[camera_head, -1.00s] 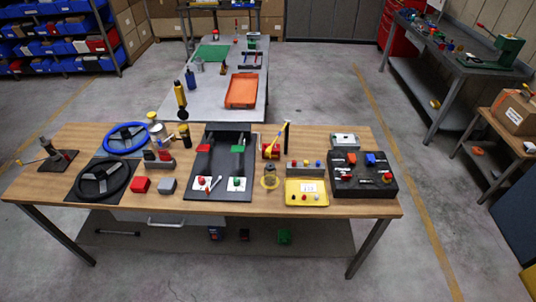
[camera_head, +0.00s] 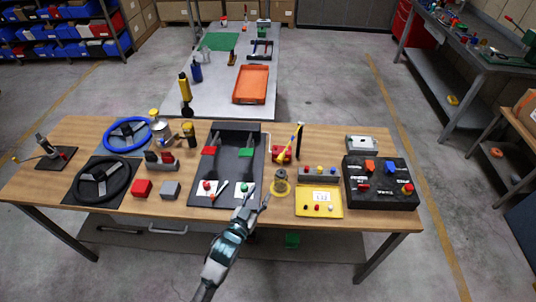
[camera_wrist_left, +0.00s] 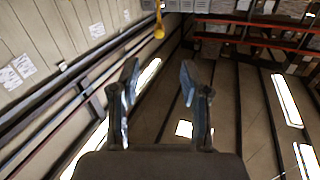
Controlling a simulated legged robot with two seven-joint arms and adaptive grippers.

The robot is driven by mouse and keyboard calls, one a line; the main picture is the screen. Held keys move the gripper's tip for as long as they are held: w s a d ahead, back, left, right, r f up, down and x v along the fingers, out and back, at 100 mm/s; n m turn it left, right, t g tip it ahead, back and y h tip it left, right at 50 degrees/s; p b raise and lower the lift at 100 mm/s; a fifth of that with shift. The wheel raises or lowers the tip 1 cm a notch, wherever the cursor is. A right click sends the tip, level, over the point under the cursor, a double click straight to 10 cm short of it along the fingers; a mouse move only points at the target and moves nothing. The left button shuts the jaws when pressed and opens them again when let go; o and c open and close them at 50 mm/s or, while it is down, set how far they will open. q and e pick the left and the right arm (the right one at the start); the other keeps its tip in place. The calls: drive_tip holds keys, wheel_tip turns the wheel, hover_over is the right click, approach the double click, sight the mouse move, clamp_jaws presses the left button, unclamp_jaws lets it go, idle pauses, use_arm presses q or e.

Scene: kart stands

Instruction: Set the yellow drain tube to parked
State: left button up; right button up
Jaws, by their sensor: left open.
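The yellow drain tube (camera_head: 292,143) rises at a slant from a red base (camera_head: 280,154) on the wooden table, right of the black tray. That view looks up at walls and roof, and I cannot identify the tube there. My right gripper is not in view.
A black tray (camera_head: 226,188) with red and green parts lies left of the tube. A glass jar on a yellow ring (camera_head: 281,184), a grey button block (camera_head: 318,175) and a yellow panel (camera_head: 310,212) stand in front of it. A black control box (camera_head: 380,197) is right.

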sight(278, 161)
use_arm(q)
drive_tip(key=x, duration=1.1)
drive_tip(key=r+x, duration=0.1)
drive_tip(key=x, duration=0.4)
drive_tip(key=shift+w+d+p, duration=0.1)
drive_tip(key=shift+d+p, duration=0.05)
drive_tip(key=shift+p, duration=0.2)
drive_tip(key=shift+w+d, duration=0.3)
drive_tip(key=shift+w, duration=0.1)
drive_tip(key=shift+a, duration=0.1)
drive_tip(key=shift+c, duration=0.3)
clamp_jaws()
